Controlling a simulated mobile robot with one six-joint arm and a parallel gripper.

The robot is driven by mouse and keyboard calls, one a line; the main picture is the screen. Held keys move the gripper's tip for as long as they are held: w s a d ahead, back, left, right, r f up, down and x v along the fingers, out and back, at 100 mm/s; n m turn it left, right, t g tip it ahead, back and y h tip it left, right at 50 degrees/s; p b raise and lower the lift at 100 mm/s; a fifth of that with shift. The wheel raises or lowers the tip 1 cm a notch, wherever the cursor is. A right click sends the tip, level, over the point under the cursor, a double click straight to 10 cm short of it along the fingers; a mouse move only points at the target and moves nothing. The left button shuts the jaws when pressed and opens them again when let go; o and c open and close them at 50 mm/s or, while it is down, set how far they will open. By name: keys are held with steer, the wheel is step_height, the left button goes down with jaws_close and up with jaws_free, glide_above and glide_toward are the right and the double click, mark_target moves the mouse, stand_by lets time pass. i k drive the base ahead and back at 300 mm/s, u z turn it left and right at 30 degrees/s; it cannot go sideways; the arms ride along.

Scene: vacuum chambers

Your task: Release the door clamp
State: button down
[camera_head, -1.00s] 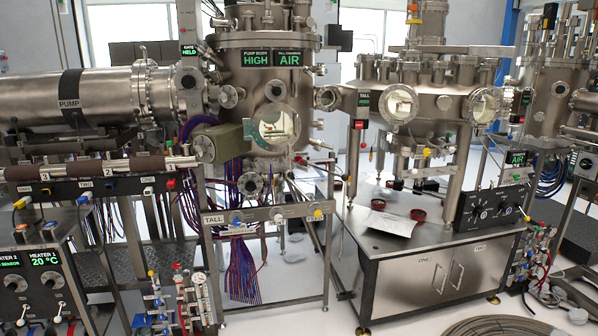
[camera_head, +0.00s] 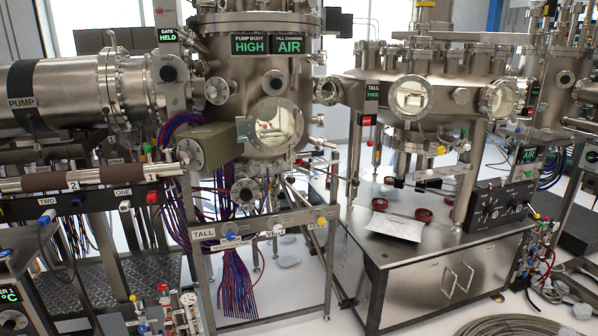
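The tall chamber (camera_head: 223,60) stands upright at centre left, with green signs reading HIGH and AIR. A round flanged door with a glass window (camera_head: 277,123) is on its front and looks closed. A small bracket (camera_head: 242,130) sits at the door's left edge. I cannot tell which fitting on the rim is the door clamp; it is too small to make out. My gripper is not in view.
A frame rail (camera_head: 265,223) with coloured knobs runs below the chamber. An olive box (camera_head: 213,143) juts out at its left. A steel cabinet (camera_head: 400,290) with loose red rings stands at right. Coiled hose (camera_head: 500,323) lies on the floor at lower right.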

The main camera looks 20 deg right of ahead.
mark_target(292, 181)
steer(key=u, duration=0.15)
steer(key=i, duration=0.9)
steer(key=u, duration=0.35)
